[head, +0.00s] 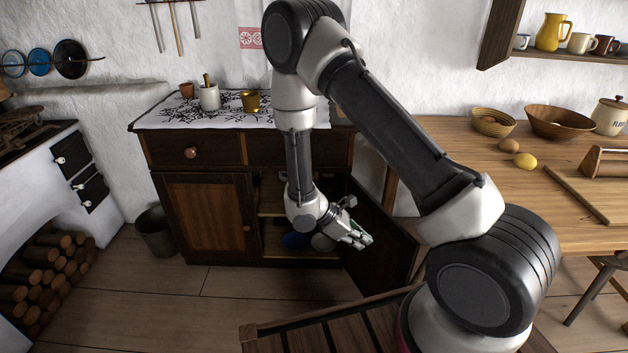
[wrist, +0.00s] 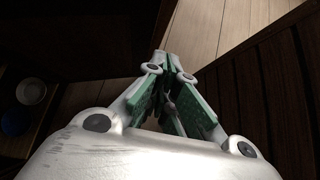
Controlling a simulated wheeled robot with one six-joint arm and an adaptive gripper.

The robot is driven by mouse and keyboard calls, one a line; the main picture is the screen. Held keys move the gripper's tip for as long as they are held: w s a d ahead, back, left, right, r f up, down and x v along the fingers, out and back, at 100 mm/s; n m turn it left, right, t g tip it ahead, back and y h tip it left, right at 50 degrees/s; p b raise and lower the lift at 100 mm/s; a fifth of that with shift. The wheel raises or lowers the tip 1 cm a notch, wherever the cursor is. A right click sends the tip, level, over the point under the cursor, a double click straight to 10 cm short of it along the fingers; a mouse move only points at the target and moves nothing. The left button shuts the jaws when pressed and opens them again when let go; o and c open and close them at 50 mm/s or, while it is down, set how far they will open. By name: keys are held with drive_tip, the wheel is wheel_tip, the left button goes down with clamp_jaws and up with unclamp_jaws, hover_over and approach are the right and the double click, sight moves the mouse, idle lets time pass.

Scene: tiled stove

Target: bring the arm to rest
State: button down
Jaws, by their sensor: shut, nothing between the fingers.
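My gripper (head: 358,240) hangs low in front of the wooden cabinet (head: 205,212), by its open right door (head: 378,232). In the wrist view my gripper (wrist: 168,62) has its green-padded fingers drawn together at the tips, with nothing between them. My arm rises from the lower right, bends at the top and comes down before the cabinet. The open compartment holds a blue item (head: 296,240) and a pale round item (head: 322,242), partly hidden by my gripper.
A wooden table (head: 470,160) with bowls, a lemon (head: 525,161) and a board stands at the right. A slatted wooden surface (head: 330,335) lies below my arm. A metal bucket (head: 155,232) stands left of the cabinet. The floor (head: 240,285) before the cabinet is clear.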

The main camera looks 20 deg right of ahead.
drive_tip(key=s+d+r+m+t+y, duration=0.2)
drive_tip(key=s+r+m, duration=0.3)
drive_tip(key=r, duration=0.8)
drive_tip(key=s+d+r+m+t+y, duration=0.2)
drive_tip(key=s+r+m+y, duration=0.2)
drive_tip(key=r, duration=0.9)
drive_tip(key=s+d+r+m+t+y, duration=0.1)
drive_tip(key=s+r+m, duration=0.5)
drive_tip(key=r, duration=0.8)
drive_tip(key=shift+s+d+m+t+y, duration=0.35)
drive_tip(key=shift+s+t+y, duration=0.25)
drive_tip(key=shift+s+y, duration=0.5)
drive_tip(key=shift+s+d+r, duration=0.1)
drive_tip(key=shift+s, duration=0.1)
